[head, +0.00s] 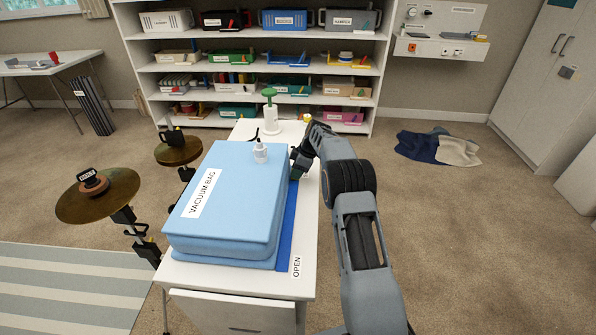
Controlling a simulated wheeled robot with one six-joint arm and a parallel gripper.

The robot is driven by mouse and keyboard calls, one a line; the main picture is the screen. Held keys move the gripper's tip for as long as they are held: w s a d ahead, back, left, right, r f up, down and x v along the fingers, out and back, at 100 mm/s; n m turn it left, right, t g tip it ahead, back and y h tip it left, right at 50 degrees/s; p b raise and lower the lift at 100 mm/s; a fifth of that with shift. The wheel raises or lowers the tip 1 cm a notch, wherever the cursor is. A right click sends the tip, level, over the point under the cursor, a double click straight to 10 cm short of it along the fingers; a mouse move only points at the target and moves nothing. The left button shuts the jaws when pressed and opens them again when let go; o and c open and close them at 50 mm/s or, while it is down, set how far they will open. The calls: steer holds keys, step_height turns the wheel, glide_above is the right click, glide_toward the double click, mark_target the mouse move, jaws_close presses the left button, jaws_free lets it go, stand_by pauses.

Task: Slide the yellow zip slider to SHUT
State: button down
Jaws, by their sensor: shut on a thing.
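The vacuum bag (240,190) is a thick light-blue block lying on the white table, with a "VACUUM BAG" label on top. A darker blue strip (285,233) runs along its right side. An "OPEN" label (297,266) lies by the strip's near end. My gripper (296,172) is low at the bag's right edge, over the strip, towards the far half. It is shut on the yellow zip slider, which the fingers hide. No SHUT label can be made out.
A white valve cap (261,153) stands on the bag. A green-topped pump (269,112) stands at the table's far end, with a small yellow object (307,117) to its right. Round stands (97,205) are on the left. Shelves stand behind; the floor at right is mostly clear.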

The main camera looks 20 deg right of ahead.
steer(key=c, duration=1.1)
jaws_free()
steer(key=shift+w, duration=0.15)
steer(key=p+v, duration=0.1)
steer(key=v, duration=1.3)
